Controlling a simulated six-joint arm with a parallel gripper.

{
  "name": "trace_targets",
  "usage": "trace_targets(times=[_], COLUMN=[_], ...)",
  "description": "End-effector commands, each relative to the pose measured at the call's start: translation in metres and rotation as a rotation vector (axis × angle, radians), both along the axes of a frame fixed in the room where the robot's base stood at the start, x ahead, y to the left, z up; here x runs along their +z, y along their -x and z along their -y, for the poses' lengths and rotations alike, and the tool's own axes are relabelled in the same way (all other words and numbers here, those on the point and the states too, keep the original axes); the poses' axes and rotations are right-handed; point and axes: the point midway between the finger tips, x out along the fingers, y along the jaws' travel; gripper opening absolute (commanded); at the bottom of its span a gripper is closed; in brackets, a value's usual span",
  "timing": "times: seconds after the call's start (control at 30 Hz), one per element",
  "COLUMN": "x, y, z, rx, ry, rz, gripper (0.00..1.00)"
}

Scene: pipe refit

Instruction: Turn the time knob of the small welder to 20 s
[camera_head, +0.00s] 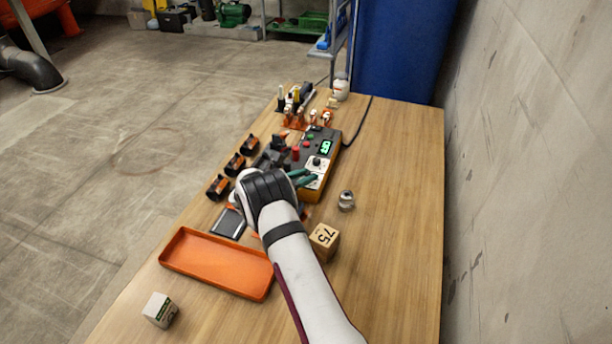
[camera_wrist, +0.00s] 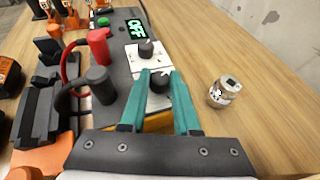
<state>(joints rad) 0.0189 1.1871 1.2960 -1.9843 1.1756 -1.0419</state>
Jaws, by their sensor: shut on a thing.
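The small welder (camera_head: 325,137) is a dark box with an orange lower body on the table; it also shows in the wrist view (camera_wrist: 119,62). Its green-lit display (camera_wrist: 136,28) appears to read OFF. Two black knobs sit on white dial plates: a far knob (camera_wrist: 146,48) and a near knob (camera_wrist: 160,82). My gripper (camera_wrist: 161,77) has teal fingers on both sides of the near knob and is shut on it. The fingers partly hide its dial, and I cannot read its marks or tell its setting. My gripper (camera_head: 309,180) is over the welder's near end in the head view.
A red plug (camera_wrist: 98,45) and a black plug (camera_wrist: 98,85) with cables stand left of the knobs. A metal fitting (camera_head: 346,200) lies to the right. An orange tray (camera_head: 170,259) and a wooden block marked 75 (camera_head: 325,240) are nearer. The table's right side is clear.

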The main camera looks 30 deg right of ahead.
Motion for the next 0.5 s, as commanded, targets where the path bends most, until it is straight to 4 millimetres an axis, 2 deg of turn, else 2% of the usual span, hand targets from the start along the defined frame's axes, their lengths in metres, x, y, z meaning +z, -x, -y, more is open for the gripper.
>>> trace_targets(times=[0.2,0.5], x=[0.0006,0.0008], y=[-0.0059,-0.0064], z=[-0.0001,-0.0004], rx=[-0.221,-0.347], ry=[0.003,0.0], rz=[0.008,0.002], gripper=[0.0,0.0])
